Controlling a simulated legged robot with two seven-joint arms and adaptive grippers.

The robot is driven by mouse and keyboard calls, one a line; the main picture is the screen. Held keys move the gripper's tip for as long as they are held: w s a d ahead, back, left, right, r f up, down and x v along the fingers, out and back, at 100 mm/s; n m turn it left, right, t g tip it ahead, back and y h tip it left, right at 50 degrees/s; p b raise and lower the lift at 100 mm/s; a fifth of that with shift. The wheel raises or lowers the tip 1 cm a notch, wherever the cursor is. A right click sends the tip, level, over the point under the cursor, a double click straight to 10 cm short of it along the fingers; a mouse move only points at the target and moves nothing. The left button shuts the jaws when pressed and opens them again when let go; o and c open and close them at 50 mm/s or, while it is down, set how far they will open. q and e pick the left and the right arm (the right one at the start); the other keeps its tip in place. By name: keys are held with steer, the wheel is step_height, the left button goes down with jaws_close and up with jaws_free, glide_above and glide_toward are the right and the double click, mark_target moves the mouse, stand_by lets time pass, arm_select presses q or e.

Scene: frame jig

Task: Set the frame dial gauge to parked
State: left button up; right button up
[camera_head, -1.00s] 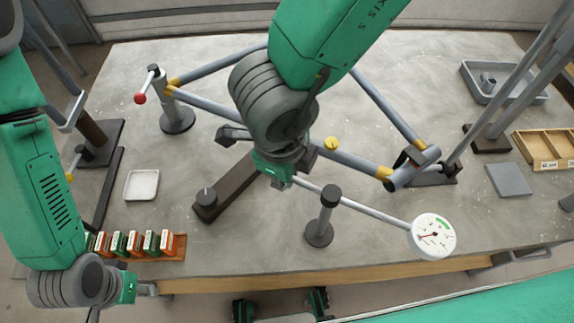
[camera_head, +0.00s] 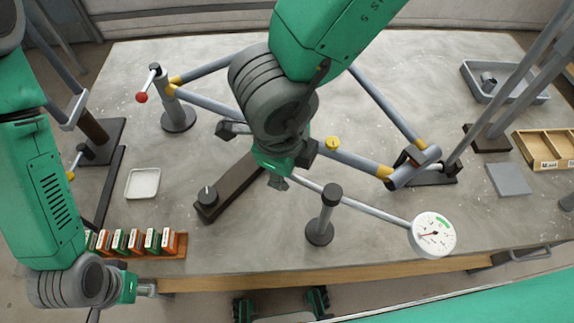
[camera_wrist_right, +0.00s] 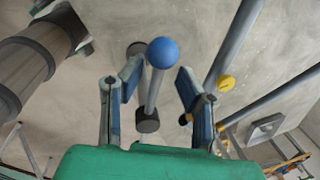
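The dial gauge (camera_head: 433,235) has a round white face with a red needle and a green patch near its upper right edge. It sits at the end of a thin grey rod (camera_head: 375,211) that runs past a dark-capped post (camera_head: 320,225) and disappears behind my right gripper (camera_head: 278,180). In the right wrist view, a blue ball (camera_wrist_right: 162,53) on a grey stem shows between the blue-padded fingers of that gripper (camera_wrist_right: 158,88). The fingers are apart, with visible gaps beside the ball. My left gripper (camera_head: 147,288) is seen side-on at the lower left, near the table's front edge; its fingers are unclear.
A tubular frame (camera_head: 375,105) with yellow collars spans the table behind the gauge. A red-ball lever (camera_head: 141,98), a white tray (camera_head: 142,184) and a row of orange and green boxes (camera_head: 135,241) are at left. A wooden divided tray (camera_head: 545,147) and grey plate (camera_head: 508,180) are at right.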

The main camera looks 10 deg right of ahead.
step_height(320, 180, up, 11)
steer(key=s+a, duration=0.1)
steer(key=shift+s+r, duration=0.15)
steer(key=shift+s, duration=0.1)
steer(key=shift+a, duration=0.1)
stand_by(0.4)
